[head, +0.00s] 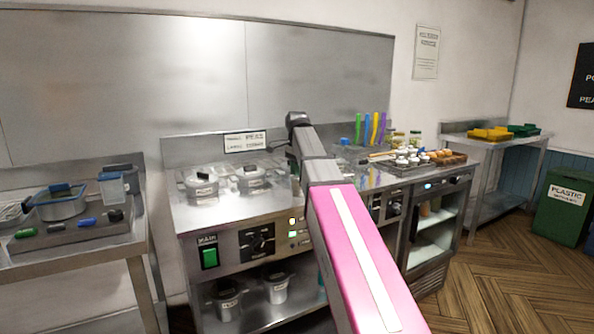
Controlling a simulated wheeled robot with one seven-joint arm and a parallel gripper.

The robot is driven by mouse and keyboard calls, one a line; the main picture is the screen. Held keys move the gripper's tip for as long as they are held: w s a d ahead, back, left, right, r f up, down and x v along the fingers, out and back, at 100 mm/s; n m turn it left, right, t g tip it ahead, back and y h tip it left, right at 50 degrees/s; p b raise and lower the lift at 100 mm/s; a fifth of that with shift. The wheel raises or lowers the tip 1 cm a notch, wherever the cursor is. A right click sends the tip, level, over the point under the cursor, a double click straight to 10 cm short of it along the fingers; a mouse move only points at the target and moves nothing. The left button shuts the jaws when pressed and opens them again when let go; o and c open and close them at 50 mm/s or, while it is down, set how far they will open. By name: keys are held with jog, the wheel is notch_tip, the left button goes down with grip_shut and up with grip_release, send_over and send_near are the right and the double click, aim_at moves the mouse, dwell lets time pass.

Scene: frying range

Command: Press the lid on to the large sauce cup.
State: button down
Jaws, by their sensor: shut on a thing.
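My arm reaches up across the middle of the head view over the range, and its far joint hides what lies behind it. My gripper does not show; it is hidden behind the arm, so I cannot see what it holds. Several small pale cups (413,158) stand on a dark tray on the counter right of my arm. They are too small to tell which is the large sauce cup or whether any has a lid.
Two lidded pots (251,180) sit in the range top left of my arm. A side table (75,246) with tubs stands at far left. Brownish items (447,157) lie beside the cups. A steel table (495,143) with yellow and green trays and a green bin (563,212) stand right.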

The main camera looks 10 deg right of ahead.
dwell(0.8)
jog(key=c, duration=0.7)
grip_release()
jog(key=shift+o, duration=0.2)
jog(key=shift+r, duration=0.1)
jog(key=shift+r, duration=3.35)
grip_shut()
jog(key=shift+f, duration=3.1)
jog(key=shift+r, duration=0.1)
